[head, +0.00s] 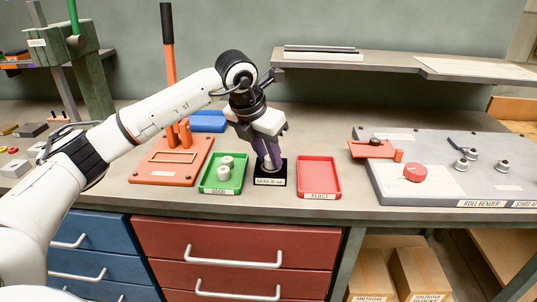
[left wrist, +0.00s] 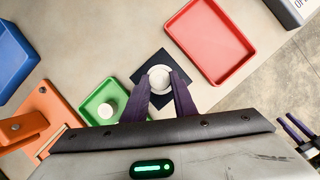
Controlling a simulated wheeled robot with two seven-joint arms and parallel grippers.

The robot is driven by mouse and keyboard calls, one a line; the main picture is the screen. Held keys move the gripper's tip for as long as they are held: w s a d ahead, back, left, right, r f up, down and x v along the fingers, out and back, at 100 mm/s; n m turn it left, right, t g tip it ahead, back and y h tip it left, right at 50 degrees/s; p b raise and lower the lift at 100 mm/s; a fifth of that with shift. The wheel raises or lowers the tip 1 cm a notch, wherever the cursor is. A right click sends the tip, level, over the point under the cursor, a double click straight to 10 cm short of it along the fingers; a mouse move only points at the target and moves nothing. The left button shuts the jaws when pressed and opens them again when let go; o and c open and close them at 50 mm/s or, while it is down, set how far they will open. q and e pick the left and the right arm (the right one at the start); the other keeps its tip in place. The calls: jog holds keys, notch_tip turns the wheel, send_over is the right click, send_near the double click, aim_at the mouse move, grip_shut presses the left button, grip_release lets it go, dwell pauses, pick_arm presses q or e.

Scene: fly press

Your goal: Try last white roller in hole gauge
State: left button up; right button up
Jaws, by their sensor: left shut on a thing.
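My left gripper (head: 268,163) reaches down over the black hole gauge (head: 270,181), a labelled block between the green and red trays. In the left wrist view its purple fingers (left wrist: 163,85) are shut on a white roller (left wrist: 159,76), seen end-on over the dark gauge (left wrist: 148,66). I cannot tell how far the roller is in the hole. The red tray (head: 319,175) is empty. My right gripper (left wrist: 296,128) shows at the right edge of the left wrist view, its fingers apart and empty.
An orange plate with a fixture (head: 145,180) and a blue tray (head: 208,122) lie left of and behind the green tray. A roll bender (head: 440,165) stands on the right. A shelf (head: 390,64) overhangs the back. Bench between red tray and bender is clear.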

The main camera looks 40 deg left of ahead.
pick_arm(q)
jog(key=o, duration=1.1)
jog(key=v, duration=1)
jog(key=shift+r, duration=0.2)
